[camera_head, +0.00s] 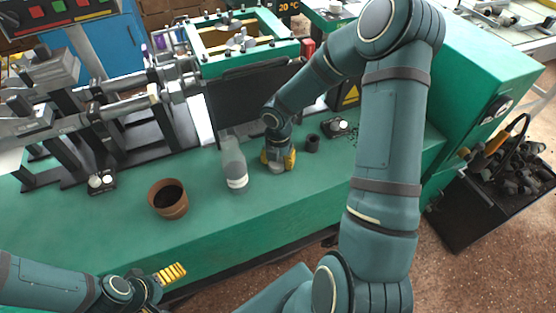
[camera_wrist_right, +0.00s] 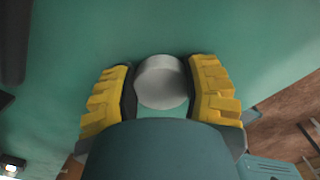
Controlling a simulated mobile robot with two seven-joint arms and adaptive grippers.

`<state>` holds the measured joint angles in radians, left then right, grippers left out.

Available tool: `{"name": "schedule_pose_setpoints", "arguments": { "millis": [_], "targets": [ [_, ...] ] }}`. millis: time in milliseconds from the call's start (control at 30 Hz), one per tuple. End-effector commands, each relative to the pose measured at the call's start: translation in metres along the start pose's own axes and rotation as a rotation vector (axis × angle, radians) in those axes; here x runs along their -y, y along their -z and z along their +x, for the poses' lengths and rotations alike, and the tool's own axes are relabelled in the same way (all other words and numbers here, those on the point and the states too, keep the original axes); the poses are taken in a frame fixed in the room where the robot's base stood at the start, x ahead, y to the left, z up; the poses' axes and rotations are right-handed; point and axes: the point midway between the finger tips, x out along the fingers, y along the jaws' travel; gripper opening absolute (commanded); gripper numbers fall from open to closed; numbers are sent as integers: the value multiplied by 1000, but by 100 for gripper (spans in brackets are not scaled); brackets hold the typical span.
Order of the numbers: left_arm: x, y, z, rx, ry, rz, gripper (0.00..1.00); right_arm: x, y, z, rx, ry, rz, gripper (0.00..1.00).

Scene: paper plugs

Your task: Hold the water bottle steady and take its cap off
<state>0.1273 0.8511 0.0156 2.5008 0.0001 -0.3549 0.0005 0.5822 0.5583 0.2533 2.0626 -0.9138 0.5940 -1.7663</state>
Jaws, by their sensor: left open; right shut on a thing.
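The water bottle (camera_head: 234,165) is grey and translucent with a pale label low on its side. It stands upright on the green table, with no gripper touching it. My right gripper (camera_head: 278,163) is just right of the bottle, low over the table. It is shut on a round pale grey thing that looks like the cap (camera_wrist_right: 162,84), seen between the yellow finger pads in the right wrist view. My left gripper (camera_head: 168,279) is open at the table's front edge, lower left, well away from the bottle. Its fingers are partly out of view.
A brown pot (camera_head: 168,199) stands left of the bottle. A small black cylinder (camera_head: 312,143) is right of my right gripper. A dark panel (camera_head: 250,95) and metal machinery (camera_head: 100,110) stand behind. The green table (camera_head: 235,215) is clear in front.

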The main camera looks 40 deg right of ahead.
Motion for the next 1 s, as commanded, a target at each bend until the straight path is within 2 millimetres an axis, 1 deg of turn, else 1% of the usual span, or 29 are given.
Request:
{"name": "schedule_pose_setpoints", "arguments": {
  "millis": [33, 67, 100, 133, 433, 567, 667, 900, 1000],
  "targets": [
    [1, 0, 2, 0, 0, 0, 97, 0, 0, 3, -1, 0, 0, 5],
    [0, 0, 1, 0, 0, 0, 97, 0, 0, 2, 0, 0, 0, 58],
    [0, 0, 1, 0, 0, 0, 97, 0, 0, 2, 0, 0, 0, 72],
    [0, 0, 1, 0, 0, 0, 97, 0, 0, 2, 0, 0, 0, 78],
    [0, 0, 0, 0, 0, 0, 97, 0, 0, 1, 0, 0, 0, 78],
    [-1, 0, -3, 1, 0, 0, 97, 0, 0, -8, 1, 0, 1, 78],
    [-3, -1, -9, 4, 0, -1, 97, 0, -1, -23, 2, 0, 2, 78],
    [-10, -2, -26, 12, -1, -2, 97, 0, -1, -74, 3, -1, 2, 78],
    [-12, -3, -32, 15, -1, -2, 97, 0, -1, -92, 2, 0, 2, 78]
  ]
}}
